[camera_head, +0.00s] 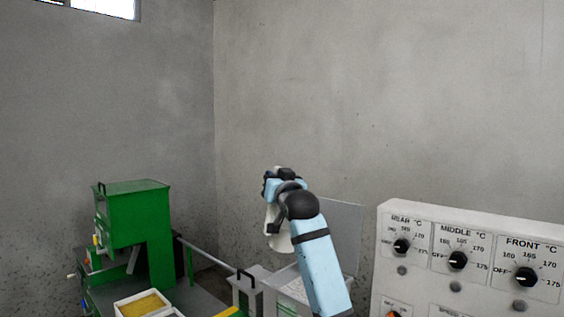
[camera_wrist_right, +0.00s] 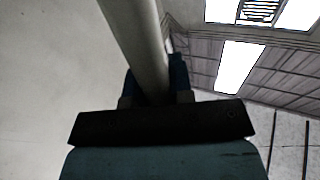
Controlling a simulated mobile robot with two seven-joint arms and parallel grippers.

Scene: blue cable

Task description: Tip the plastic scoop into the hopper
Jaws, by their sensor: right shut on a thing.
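My right arm reaches up from the bottom of the head view. Its gripper (camera_head: 270,190) is raised, partly hidden behind its own wrist. A whitish piece of the plastic scoop (camera_head: 278,238) hangs just below the gripper. In the right wrist view my right gripper (camera_wrist_right: 157,88) is shut on the pale round handle of the scoop (camera_wrist_right: 138,40). The scoop's bowl and contents cannot be made out. A light grey box with an upright grey panel (camera_head: 345,228), seemingly the hopper, stands below and behind the arm. Its opening is mostly hidden. My left gripper is out of view.
A green machine (camera_head: 140,215) stands at the left. A white tray of yellow granules (camera_head: 143,305) is in front of it. A white control panel with black knobs (camera_head: 470,262) fills the lower right. Bare grey walls rise behind, and the air above the arm is free.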

